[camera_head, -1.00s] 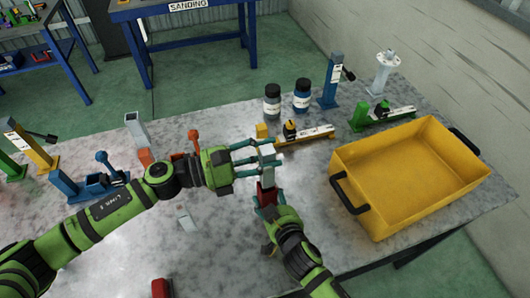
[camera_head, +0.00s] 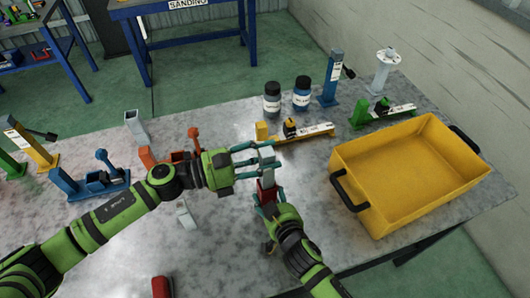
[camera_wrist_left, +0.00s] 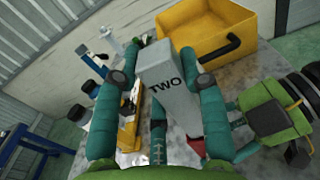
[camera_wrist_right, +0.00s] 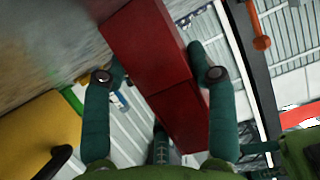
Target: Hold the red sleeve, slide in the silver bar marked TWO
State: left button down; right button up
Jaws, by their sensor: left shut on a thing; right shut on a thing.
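My left gripper (camera_head: 258,157) is shut on the silver bar (camera_head: 266,158). The black word TWO shows on the bar (camera_wrist_left: 170,88) in the left wrist view. My right gripper (camera_head: 267,195) is shut on the red sleeve (camera_head: 266,184), which lies between its fingers in the right wrist view (camera_wrist_right: 155,65). The sleeve is just below the bar in the head view. In the left wrist view the red sleeve (camera_wrist_left: 196,146) shows at the bar's lower end. I cannot tell whether the bar's end is inside it. The sleeve's opening is hidden.
A yellow crate (camera_head: 345,158) stands to the right. A yellow fixture (camera_head: 305,134), a blue fixture (camera_head: 95,184) and two bottles (camera_head: 272,98) are on the table. A small grey piece (camera_head: 185,217) and a red piece (camera_head: 161,287) lie nearer. The front middle is mostly clear.

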aim_at(260, 177)
pick_arm(q)
jog(key=shift+f, duration=3.1)
jog(key=shift+s+f, duration=0.1)
jog(key=shift+f, duration=0.2)
jog(key=c, duration=0.6)
grip_release()
jog(key=shift+c, duration=0.2)
jog(key=shift+f, duration=0.1)
jog(key=shift+f, duration=0.1)
